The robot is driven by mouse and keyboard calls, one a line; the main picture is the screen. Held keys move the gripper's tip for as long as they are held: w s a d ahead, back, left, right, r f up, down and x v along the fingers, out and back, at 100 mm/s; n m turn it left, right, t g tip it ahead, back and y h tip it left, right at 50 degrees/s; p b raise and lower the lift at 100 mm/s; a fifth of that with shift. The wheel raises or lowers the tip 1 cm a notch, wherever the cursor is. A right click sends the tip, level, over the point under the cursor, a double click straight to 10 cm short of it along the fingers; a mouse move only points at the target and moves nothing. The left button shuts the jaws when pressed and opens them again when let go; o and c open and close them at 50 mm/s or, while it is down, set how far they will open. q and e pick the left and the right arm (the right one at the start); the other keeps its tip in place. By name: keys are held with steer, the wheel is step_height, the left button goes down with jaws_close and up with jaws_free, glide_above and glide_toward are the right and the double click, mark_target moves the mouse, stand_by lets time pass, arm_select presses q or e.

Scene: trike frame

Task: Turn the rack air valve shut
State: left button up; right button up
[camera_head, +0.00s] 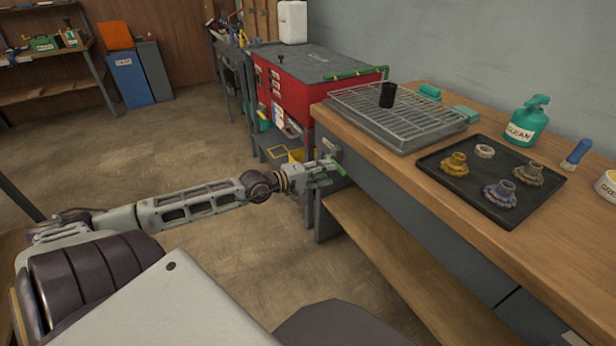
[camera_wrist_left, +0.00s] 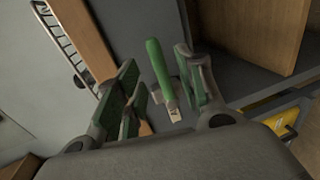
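The air valve's green lever handle (camera_wrist_left: 158,62) shows in the wrist view, with a small pale fitting (camera_wrist_left: 174,114) at its lower end, on the grey end of the workbench. My left gripper (camera_head: 328,168) is at that bench end, just below the top's edge. In the wrist view its green-padded fingers (camera_wrist_left: 163,92) are spread apart, with the lever in the gap between them as seen from the camera. I cannot tell whether either finger touches it. In the head view the gripper partly hides the valve. My right gripper is not in view.
The workbench (camera_head: 395,165) holds a wire rack (camera_head: 410,120) and a black tray (camera_head: 475,200) with several metal parts. A red cabinet (camera_head: 265,90) stands behind the gripper. A yellow bin (camera_head: 296,155) is close by, low down. A wooden lower shelf (camera_head: 400,265) juts out. The floor at left is clear.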

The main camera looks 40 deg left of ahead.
arm_select(q)
steer(key=shift+v, duration=1.05)
steer(key=shift+s+a+r, duration=0.1)
steer(key=shift+s+a, duration=0.05)
steer(key=shift+s, duration=0.5)
steer(key=shift+s+a+r, duration=0.1)
steer(key=shift+s+a, duration=0.3)
steer(key=shift+s, duration=0.15)
steer(key=shift+s+r, duration=0.15)
steer(key=shift+s, duration=0.35)
steer(key=shift+a, duration=0.1)
stand_by(0.4)
